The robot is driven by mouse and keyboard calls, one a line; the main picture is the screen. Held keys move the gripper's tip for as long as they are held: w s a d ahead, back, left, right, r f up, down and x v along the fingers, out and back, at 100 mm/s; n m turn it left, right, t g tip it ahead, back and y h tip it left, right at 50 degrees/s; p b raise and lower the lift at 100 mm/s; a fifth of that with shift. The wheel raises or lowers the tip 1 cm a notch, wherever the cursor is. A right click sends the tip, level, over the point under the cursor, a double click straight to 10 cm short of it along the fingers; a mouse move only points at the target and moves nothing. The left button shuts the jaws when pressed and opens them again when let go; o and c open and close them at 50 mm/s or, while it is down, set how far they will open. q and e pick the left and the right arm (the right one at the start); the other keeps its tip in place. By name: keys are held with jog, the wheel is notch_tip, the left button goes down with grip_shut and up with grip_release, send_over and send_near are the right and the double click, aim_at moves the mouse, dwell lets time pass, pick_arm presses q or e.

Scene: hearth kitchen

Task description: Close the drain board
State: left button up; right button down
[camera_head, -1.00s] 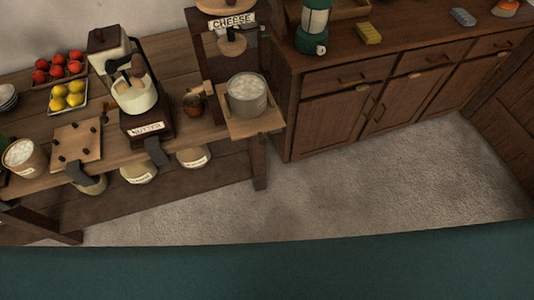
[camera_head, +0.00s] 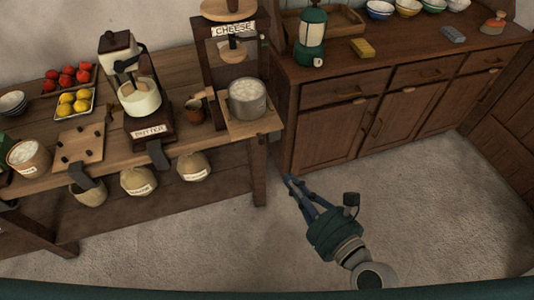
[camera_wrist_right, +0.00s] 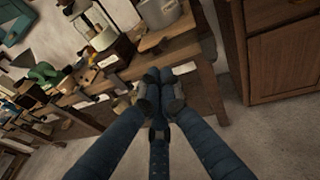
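The drain board, as I take it, is the pale wooden board (camera_head: 262,127) under the cheese press (camera_head: 209,73). It juts out past the front edge of the wooden table. A grey pot (camera_head: 247,98) with white contents stands on it. The board also shows in the right wrist view (camera_wrist_right: 163,36), near the top. My right gripper (camera_head: 292,181) is below and to the right of the board, in front of the cabinet's left corner. Its fingers (camera_wrist_right: 166,76) are drawn together with nothing visible between them. It is apart from the board. My left gripper is not in view.
A butter churn (camera_head: 139,97) and a small brown cup (camera_head: 194,111) stand left of the board. Sacks (camera_head: 138,181) are below the table front. A cabinet (camera_head: 325,134) with a green lantern (camera_head: 311,38) stands to the right. The floor (camera_head: 420,190) in front is clear.

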aim_at(260, 145)
jog(key=p+x, duration=0.2)
jog(key=x, duration=1.1)
jog(key=shift+w+a, duration=0.1)
